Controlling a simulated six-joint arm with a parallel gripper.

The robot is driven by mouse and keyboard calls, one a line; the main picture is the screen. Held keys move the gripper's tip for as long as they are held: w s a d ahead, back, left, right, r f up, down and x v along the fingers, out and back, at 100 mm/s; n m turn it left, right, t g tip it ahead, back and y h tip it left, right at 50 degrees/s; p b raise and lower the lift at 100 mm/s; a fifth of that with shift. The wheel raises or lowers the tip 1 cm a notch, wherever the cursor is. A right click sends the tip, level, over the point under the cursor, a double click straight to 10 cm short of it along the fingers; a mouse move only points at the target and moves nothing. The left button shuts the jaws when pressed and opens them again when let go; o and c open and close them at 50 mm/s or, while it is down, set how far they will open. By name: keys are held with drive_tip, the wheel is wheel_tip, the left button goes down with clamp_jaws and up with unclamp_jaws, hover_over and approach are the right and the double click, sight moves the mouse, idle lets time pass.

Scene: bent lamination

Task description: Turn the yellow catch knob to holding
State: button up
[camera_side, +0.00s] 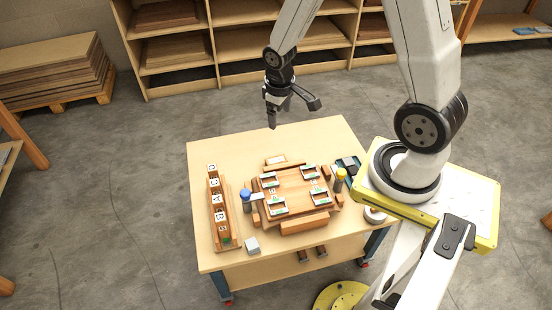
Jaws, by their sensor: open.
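The yellow catch knob (340,175) stands upright at the right side of the wooden fixture (290,191) on the table. It is small here, and I cannot tell which way it is turned. My gripper (272,122) is open and empty. It hangs pointing down above the back part of the table, up and to the left of the yellow knob and well apart from it. A blue-topped knob (246,194) stands at the fixture's left side.
A wooden rack with lettered blocks (222,212) stands at the table's left. A dark tray (348,166) sits behind the yellow knob, and a round roll (375,214) lies at the right edge. The table's back left (225,150) is clear.

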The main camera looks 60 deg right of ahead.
drive_tip(key=d+f+g, duration=0.1)
drive_tip(key=d+f, duration=0.4)
drive_tip(key=g+y, duration=0.1)
drive_tip(key=g, duration=0.3)
approach(341, 171)
drive_tip(key=f, duration=0.1)
drive_tip(key=shift+s+a+f, duration=0.1)
drive_tip(key=shift+s+f, duration=0.1)
drive_tip(key=shift+s, duration=0.25)
drive_tip(key=shift+f, duration=0.15)
drive_tip(key=shift+x, duration=3.75)
drive_tip(key=shift+c, duration=0.2)
clamp_jaws()
